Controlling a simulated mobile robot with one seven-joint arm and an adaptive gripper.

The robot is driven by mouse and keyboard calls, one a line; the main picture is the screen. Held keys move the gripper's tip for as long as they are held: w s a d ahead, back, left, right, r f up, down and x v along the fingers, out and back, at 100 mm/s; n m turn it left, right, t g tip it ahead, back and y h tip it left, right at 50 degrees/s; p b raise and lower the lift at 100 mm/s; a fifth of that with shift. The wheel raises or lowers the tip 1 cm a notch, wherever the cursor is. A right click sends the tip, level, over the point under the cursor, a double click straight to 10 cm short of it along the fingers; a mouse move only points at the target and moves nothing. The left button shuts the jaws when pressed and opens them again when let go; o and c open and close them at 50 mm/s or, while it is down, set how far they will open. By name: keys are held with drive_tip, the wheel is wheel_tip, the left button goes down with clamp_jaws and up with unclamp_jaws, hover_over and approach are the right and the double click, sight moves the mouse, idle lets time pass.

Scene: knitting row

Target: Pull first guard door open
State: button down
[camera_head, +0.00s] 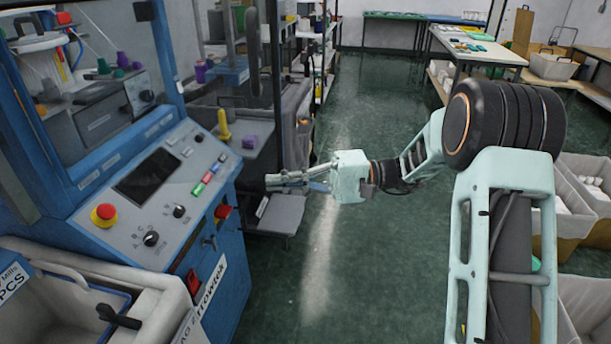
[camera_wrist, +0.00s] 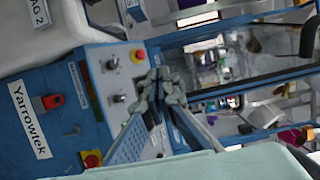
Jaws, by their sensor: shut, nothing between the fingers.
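A blue knitting machine stands at the left of the head view. Its guard door shows as a clear panel (camera_head: 105,65) in a blue frame (camera_head: 168,62) above the sloping control panel (camera_head: 150,185). The frame also shows in the tilted wrist view (camera_wrist: 262,88). I cannot tell which part is the door's handle. My gripper (camera_head: 268,181) is shut and empty, just right of the control panel's edge in the head view and apart from the door. In the wrist view its closed fingers (camera_wrist: 160,88) cover part of the control panel.
The control panel carries a red stop button (camera_head: 104,213) and several knobs. A red switch (camera_head: 192,282) sits on the machine's front. A grey bin (camera_head: 150,300) stands at lower left. Pale bins (camera_head: 582,185) line the right. The green floor (camera_head: 360,250) between is clear.

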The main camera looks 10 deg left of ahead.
drive_tip(key=shift+s+a+p, duration=0.15)
drive_tip(key=shift+s+p, duration=0.05)
drive_tip(key=shift+s, duration=0.85)
drive_tip(key=shift+s+a+p, duration=0.15)
drive_tip(key=shift+s, duration=0.85)
